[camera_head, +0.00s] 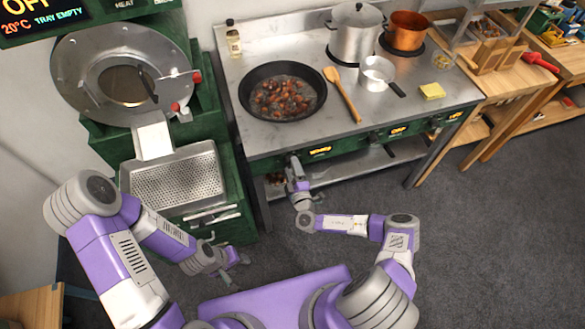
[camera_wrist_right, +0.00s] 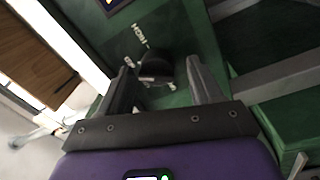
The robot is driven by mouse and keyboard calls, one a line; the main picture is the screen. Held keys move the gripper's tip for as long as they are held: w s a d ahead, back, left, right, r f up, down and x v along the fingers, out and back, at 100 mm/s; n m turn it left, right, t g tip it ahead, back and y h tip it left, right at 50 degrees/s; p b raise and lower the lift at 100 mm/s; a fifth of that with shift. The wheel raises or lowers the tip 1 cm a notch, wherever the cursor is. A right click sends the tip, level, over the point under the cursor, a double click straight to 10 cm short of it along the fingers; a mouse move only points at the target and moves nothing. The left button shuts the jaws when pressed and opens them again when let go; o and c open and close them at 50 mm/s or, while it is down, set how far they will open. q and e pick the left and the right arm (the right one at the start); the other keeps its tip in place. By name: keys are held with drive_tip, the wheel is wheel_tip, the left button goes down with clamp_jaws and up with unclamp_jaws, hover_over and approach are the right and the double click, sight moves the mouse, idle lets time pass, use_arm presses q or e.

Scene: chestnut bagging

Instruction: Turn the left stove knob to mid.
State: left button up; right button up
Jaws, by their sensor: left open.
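The left stove knob (camera_wrist_right: 155,68) is dark and round on the green stove front, with white markings around it, one reading HIGH. In the right wrist view it sits between the two fingers of my right gripper (camera_wrist_right: 160,75), which is open with a gap on each side of the knob. In the head view my right gripper (camera_head: 293,163) is at the left end of the stove front and hides most of that knob. A lit yellow display (camera_head: 319,151) is beside it, too small to read. My left gripper (camera_head: 232,266) is open and empty, low over the floor.
A green machine (camera_head: 205,110) stands to the left. Other knobs lie further right.

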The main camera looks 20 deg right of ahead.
drive_tip(key=shift+r, duration=0.1)
drive_tip(key=s, duration=0.7)
drive_tip(key=shift+s+f+p, duration=0.25)
drive_tip(key=shift+p, duration=0.2)
